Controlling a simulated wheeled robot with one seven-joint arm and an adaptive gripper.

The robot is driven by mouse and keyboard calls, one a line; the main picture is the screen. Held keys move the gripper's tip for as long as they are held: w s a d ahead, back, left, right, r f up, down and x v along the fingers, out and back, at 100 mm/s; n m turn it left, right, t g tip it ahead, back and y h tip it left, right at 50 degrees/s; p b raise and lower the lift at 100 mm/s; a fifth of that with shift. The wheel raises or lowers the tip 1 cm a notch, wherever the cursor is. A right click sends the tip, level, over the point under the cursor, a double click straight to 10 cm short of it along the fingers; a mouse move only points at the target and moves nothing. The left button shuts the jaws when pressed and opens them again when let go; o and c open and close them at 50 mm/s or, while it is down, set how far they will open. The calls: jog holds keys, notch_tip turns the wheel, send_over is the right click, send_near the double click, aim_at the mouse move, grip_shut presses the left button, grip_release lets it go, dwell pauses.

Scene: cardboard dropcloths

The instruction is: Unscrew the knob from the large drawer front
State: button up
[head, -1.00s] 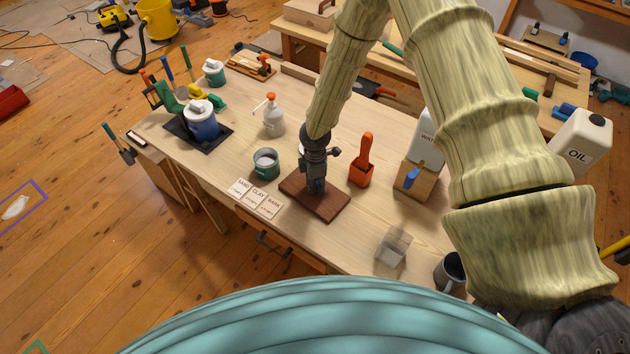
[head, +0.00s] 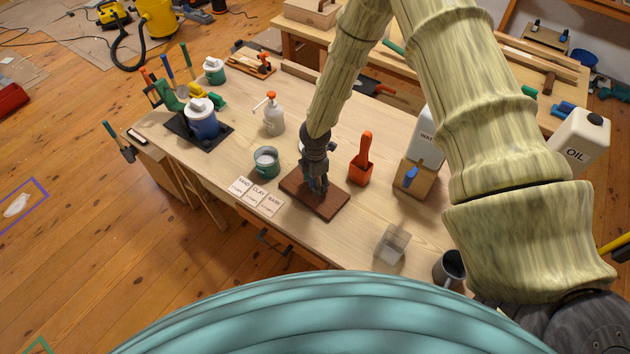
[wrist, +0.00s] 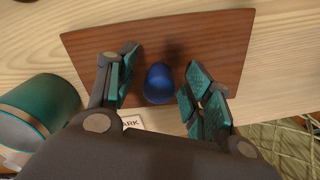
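The drawer front is a reddish-brown wooden board (head: 329,207) lying flat on the workbench; it also fills the upper middle of the wrist view (wrist: 222,38). A rounded blue knob (wrist: 159,88) stands on the board in the wrist view. In the head view my gripper hides the knob. My gripper (head: 318,190) points down over the board. In the wrist view its teal-padded fingers (wrist: 161,72) are spread apart, one on each side of the knob, with gaps on both sides. The gripper is open and holds nothing.
A teal cup (head: 265,162) and label cards (head: 257,196) lie left of the board. An orange scoop (head: 361,165) stands to its right. A clear box (head: 391,243) and dark mug (head: 450,266) are near the front edge. Bench is bare between board and box.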

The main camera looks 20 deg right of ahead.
notch_tip(320, 180, up, 12)
dwell(0.8)
